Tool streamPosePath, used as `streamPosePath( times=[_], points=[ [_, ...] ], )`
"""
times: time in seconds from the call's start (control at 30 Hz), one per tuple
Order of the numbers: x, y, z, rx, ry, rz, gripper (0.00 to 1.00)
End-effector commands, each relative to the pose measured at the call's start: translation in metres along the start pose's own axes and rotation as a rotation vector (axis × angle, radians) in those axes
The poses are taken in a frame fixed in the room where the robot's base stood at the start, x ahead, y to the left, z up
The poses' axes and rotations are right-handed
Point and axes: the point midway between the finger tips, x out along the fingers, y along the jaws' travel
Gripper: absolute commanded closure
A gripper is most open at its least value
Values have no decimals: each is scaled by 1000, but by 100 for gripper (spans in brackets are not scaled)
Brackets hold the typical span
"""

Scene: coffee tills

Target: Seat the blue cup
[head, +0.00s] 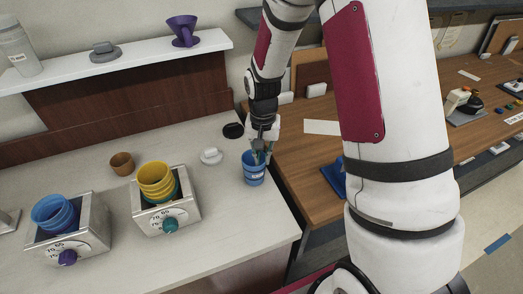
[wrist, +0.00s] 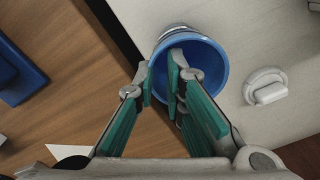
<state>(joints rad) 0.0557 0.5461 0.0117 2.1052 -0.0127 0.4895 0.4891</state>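The blue cup (head: 254,175) stands upright on the light counter near its right edge, with a pale label on its side. In the wrist view the blue cup (wrist: 208,66) shows from above, its mouth open. My gripper (head: 260,149) points down at the cup's rim. In the wrist view my gripper (wrist: 160,84) has one green-padded finger at the outside of the near left rim and the other over the inside. A gap shows between the pads, with the rim between them. The fingers hide part of the rim, and contact is hard to judge.
A grey till holder (head: 91,236) has tilted blue cups (head: 55,213); another (head: 186,212) has yellow cups (head: 156,178) with green below. A brown cup (head: 122,163) and a white lidded piece (head: 211,155) stand behind. A wooden counter (head: 307,180) adjoins on the right.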

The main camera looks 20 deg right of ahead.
Motion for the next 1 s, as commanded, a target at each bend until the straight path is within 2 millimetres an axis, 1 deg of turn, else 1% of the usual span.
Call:
streamPosePath(
  times=[0.33, 0.63, 1.0],
  points=[
    [-2, 0, 1, 0, 0, 0, 100],
    [-16, 1, 2, 0, 0, 0, 100],
    [-16, 0, 1, 0, -1, 0, 100]
  ],
)
